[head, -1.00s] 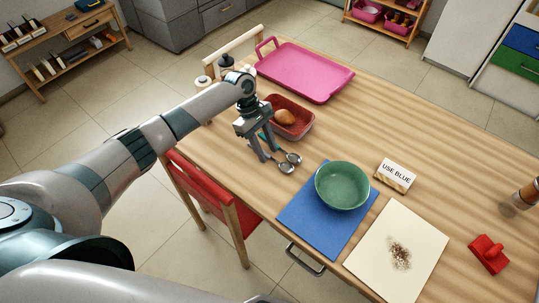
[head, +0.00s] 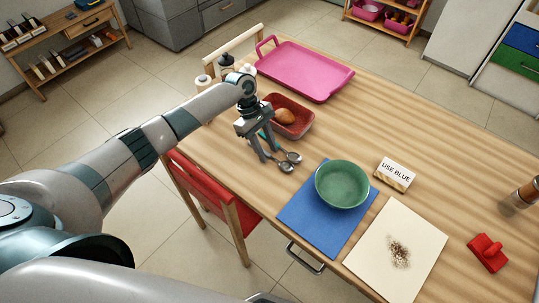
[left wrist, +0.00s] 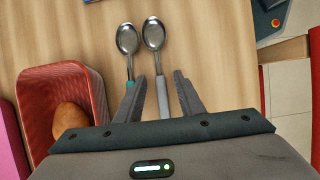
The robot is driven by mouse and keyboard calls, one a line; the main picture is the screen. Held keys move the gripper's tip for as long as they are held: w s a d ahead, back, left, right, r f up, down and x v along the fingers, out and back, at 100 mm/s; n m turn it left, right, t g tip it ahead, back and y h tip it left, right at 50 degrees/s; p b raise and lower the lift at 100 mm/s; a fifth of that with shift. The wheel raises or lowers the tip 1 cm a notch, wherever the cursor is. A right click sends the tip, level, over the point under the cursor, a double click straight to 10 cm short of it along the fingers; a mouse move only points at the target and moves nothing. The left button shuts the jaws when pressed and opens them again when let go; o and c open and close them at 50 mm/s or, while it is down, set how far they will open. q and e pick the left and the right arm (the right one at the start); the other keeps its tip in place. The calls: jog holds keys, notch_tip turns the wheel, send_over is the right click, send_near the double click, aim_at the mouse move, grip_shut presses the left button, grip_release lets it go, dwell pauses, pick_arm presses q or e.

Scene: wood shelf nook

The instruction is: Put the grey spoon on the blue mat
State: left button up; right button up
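The grey spoon (left wrist: 155,36) lies on the wooden table, its grey handle between the fingers of my left gripper (left wrist: 160,82). The fingers stand apart, with gaps on both sides of the handle. The spoon's bowl also shows in the head view (head: 286,167). A second spoon (left wrist: 127,40) with a teal handle lies just left of it in the wrist view, and the left finger partly covers its handle. The blue mat (head: 304,226) lies to the right and nearer in the head view, with a green bowl (head: 342,186) on its upper right part. My right gripper is not seen.
A red basket (head: 297,129) holding a brown, bread-like item stands beside the left gripper. A pink tray (head: 305,72) lies behind. Right of the blue mat are a stained cream mat (head: 385,273), a "USE BLUE" sign (head: 396,174) and a red object (head: 488,252). The blue mat's lower left is bare.

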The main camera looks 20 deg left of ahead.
aim_at(270, 155)
pick_arm(q)
grip_shut()
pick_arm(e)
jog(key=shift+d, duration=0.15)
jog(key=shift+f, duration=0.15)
pick_arm(q)
jog(key=shift+r+b, duration=0.1)
jog(key=shift+b, duration=0.2)
jog(key=r, duration=0.2)
jog(key=d+r+b, duration=0.1)
jog(key=r, duration=0.1)
jog(key=shift+s+d+r, duration=0.1)
jog(key=shift+d+r, duration=0.05)
jog(key=shift+r, duration=0.15)
jog(key=s+d+r+b, duration=0.1)
jog(key=s+d+r, duration=0.1)
jog(key=d+r, duration=0.4)
jog(key=d, duration=0.4)
jog(key=shift+s+r+b, duration=0.15)
jog(key=shift+r+b, duration=0.05)
jog(key=shift+b, duration=0.2)
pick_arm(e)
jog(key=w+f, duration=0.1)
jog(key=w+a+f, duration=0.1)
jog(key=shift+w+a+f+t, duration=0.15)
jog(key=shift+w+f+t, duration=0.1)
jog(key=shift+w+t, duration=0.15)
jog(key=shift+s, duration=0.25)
